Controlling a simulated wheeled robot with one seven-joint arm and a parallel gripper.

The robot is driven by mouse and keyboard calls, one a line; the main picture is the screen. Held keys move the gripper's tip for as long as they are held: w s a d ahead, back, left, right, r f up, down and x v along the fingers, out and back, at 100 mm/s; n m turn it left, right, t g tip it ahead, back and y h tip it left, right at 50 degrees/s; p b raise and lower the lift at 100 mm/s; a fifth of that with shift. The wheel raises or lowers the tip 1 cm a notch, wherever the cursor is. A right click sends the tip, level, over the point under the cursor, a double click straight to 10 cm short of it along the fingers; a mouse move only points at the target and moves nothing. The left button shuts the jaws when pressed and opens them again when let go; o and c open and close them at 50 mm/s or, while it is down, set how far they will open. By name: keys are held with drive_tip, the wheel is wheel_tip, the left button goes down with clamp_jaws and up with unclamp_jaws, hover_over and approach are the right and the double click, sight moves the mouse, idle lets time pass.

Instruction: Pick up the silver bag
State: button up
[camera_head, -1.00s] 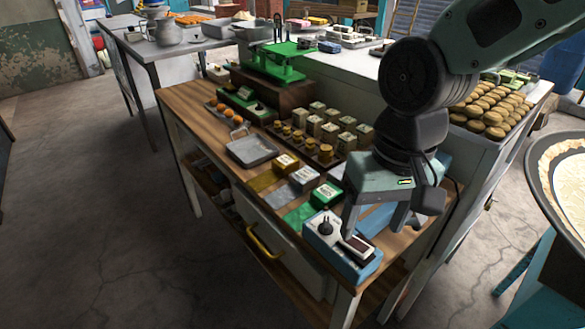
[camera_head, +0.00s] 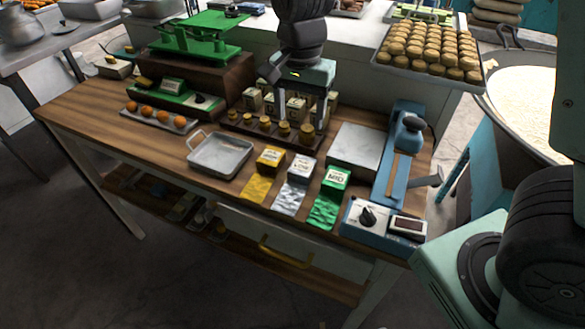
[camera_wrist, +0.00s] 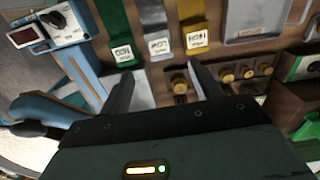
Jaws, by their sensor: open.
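The silver bag (camera_head: 292,199) lies on the wooden table, between a gold bag (camera_head: 257,187) and a green bag (camera_head: 325,207). Each has a labelled block at its far end. In the wrist view the silver bag (camera_wrist: 153,14) is at the top, its label block (camera_wrist: 158,47) reading LOW. My gripper (camera_head: 299,112) is open and empty, above the rack of weights and cartons behind the bags. In the wrist view its fingertips (camera_wrist: 161,76) lie on either side of the silver bag's line, apart from the bag.
A metal tray (camera_head: 221,156) is left of the gold bag. A blue sealing device (camera_head: 378,224) stands right of the green bag, with a grey plate (camera_head: 359,146) beside it. A green scale (camera_head: 200,42) stands at the back left.

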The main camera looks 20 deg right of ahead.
drive_tip(key=p, duration=0.2)
hover_over(301, 167)
drive_tip(key=f, duration=1.1)
drive_tip(key=shift+s+a, duration=0.15)
drive_tip(key=shift+a, duration=0.1)
drive_tip(key=shift+d+f+p, duration=0.15)
drive_tip(key=shift+f+p, duration=0.25)
drive_tip(key=shift+f, duration=0.95)
drive_tip(key=shift+d+f+p, duration=0.1)
drive_tip(key=shift+f+p, duration=0.25)
drive_tip(key=shift+f, duration=0.95)
drive_tip(key=c, duration=0.8)
